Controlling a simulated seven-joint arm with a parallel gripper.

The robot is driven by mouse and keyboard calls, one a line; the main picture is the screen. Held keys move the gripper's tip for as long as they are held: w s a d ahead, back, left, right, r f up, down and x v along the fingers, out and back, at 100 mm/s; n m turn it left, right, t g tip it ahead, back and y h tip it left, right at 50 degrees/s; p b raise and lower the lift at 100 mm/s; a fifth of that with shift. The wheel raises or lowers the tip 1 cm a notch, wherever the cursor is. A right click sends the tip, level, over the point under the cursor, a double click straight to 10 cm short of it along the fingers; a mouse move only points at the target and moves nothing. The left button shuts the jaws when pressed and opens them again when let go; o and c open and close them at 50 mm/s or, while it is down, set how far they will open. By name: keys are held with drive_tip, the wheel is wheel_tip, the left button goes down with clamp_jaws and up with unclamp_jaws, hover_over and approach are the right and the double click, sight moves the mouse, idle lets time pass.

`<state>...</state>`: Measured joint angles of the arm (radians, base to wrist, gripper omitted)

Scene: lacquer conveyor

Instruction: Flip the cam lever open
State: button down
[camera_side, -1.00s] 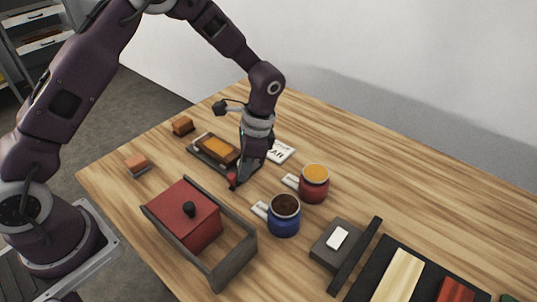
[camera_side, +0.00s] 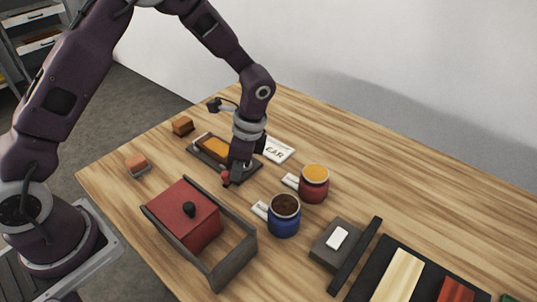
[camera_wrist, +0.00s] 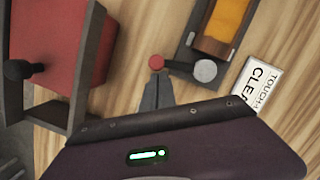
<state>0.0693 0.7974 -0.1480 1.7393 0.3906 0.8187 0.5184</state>
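The cam lever has a round red knob (camera_wrist: 157,62) on a dark arm that runs to a grey round pivot (camera_wrist: 205,70) in the wrist view. The pivot sits at the end of a dark fixture (camera_wrist: 190,40) holding an orange-topped block (camera_wrist: 224,22). In the side view the red knob (camera_side: 225,180) shows at the fixture's near side. My gripper (camera_wrist: 157,84) has its fingers together, with the tips right beside the knob; I cannot tell whether they touch it. In the side view my gripper (camera_side: 236,172) is low over the fixture's near end and hides the pivot.
A red box with a black knob (camera_side: 190,220) sits in a grey frame near my base. Blue (camera_side: 284,222) and red (camera_side: 314,188) jars stand to the right. A white lettered card (camera_side: 278,150) lies behind my gripper. Small blocks (camera_side: 182,126) lie at the left.

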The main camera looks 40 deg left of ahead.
drive_tip(key=shift+a, duration=0.15)
drive_tip(key=w+d, duration=0.1)
drive_tip(key=d, duration=0.1)
drive_tip(key=w+d, duration=0.1)
drive_tip(key=shift+w+d+r, duration=0.35)
drive_tip(key=shift+d+r, duration=0.05)
drive_tip(key=v, duration=0.9)
drive_tip(key=shift+s+a+r, duration=0.1)
drive_tip(key=shift+r, duration=0.05)
drive_tip(key=s+a+r+n+t+h, duration=0.1)
drive_tip(key=s+a+r+n+t, duration=0.3)
drive_tip(key=s+r, duration=0.75)
drive_tip(key=s+a+r+n+t, duration=0.1)
drive_tip(key=s+n, duration=0.2)
drive_tip(key=s, duration=0.4)
drive_tip(key=s+a+r+n+t+h, duration=0.1)
drive_tip(key=s+n+t, duration=0.1)
drive_tip(key=s+n, duration=0.2)
drive_tip(key=s, duration=0.2)
drive_tip(key=shift+s+a+r, duration=0.4)
